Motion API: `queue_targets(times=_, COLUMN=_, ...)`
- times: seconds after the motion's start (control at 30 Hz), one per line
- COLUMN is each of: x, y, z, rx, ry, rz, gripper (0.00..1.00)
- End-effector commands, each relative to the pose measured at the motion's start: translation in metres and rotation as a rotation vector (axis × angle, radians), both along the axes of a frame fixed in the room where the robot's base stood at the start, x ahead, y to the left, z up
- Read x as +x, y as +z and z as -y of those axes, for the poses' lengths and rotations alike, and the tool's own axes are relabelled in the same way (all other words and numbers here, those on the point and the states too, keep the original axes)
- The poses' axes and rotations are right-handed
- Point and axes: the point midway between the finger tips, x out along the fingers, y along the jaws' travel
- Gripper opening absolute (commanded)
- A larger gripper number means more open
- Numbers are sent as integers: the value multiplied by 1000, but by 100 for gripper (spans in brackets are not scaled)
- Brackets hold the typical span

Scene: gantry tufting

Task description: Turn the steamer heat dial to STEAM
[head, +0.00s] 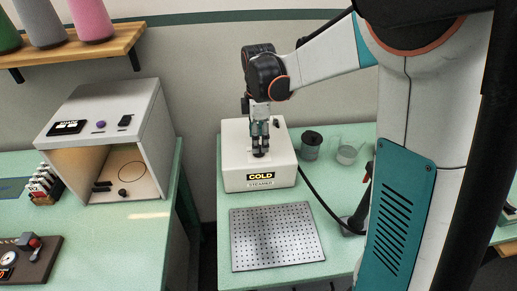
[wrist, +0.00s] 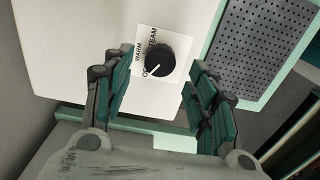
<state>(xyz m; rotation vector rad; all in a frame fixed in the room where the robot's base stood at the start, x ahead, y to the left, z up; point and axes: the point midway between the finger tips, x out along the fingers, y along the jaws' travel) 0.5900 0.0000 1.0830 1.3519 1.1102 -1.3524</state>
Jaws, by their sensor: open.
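The steamer (head: 235,178) is a cream box on the green bench in the head view, with a sign reading COLD (head: 261,176) on its front. Its black heat dial (wrist: 157,64) sits on a white label plate in the wrist view. The plate reads WARM and STEAM, with a third word starting with O partly covered by the dial. The dial's white pointer line points down-left, toward the O word. My gripper (wrist: 157,76) is open, with one finger on each side of the dial and visible gaps. In the head view my gripper (head: 260,140) points down over the steamer top.
A perforated metal plate (head: 276,237) lies in front of the steamer. A dark spool (head: 311,144) and a clear cup (head: 347,153) stand to its right, near a black hose (head: 317,194). An open-fronted box (head: 104,130) stands on the left bench.

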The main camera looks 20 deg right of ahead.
Motion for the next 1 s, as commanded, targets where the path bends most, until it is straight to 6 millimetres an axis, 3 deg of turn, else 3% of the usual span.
queue_targets(times=0.1, x=0, y=-20, z=0, rx=0, ry=0, rz=0, gripper=52)
queue_targets(times=0.23, x=0, y=-32, z=0, rx=0, ry=0, rz=0, gripper=52)
queue_targets(times=0.63, x=0, y=-38, z=0, rx=0, ry=0, rz=0, gripper=52)
queue_targets(times=0.83, x=0, y=-38, z=0, rx=0, ry=0, rz=0, gripper=9)
queue_targets(times=1.0, x=0, y=-38, z=0, rx=0, ry=-1, rz=0, gripper=8)
